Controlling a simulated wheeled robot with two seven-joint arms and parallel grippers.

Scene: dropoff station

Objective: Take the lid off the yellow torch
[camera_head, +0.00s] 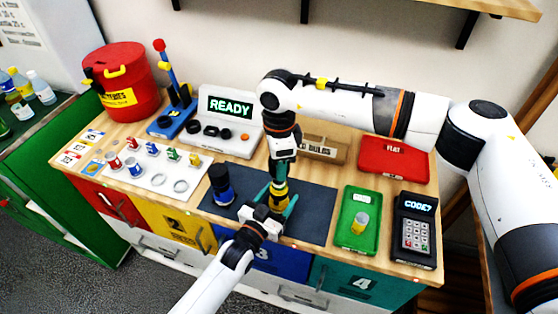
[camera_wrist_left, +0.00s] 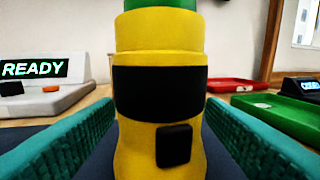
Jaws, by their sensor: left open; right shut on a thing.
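The yellow torch (camera_head: 279,188) stands upright on the dark mat (camera_head: 315,205). In the left wrist view the torch (camera_wrist_left: 160,85) fills the middle, with a black band and a black button; a green part shows at its top edge, and I cannot tell what it is. My right gripper (camera_head: 281,172) comes down from above and is shut on the torch's top end, where the lid is mostly hidden. My left gripper (camera_head: 277,204) is open low down, its teal fingers on either side of the torch body, with gaps visible in the wrist view.
A blue and black torch (camera_head: 222,190) stands left on the mat. A green tray (camera_head: 352,247) with a small yellowish cylinder (camera_head: 360,223), a keypad (camera_head: 416,232) and a red tray (camera_head: 392,165) lie to the right. The READY console (camera_head: 238,145) and a bulb box (camera_head: 325,150) are behind.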

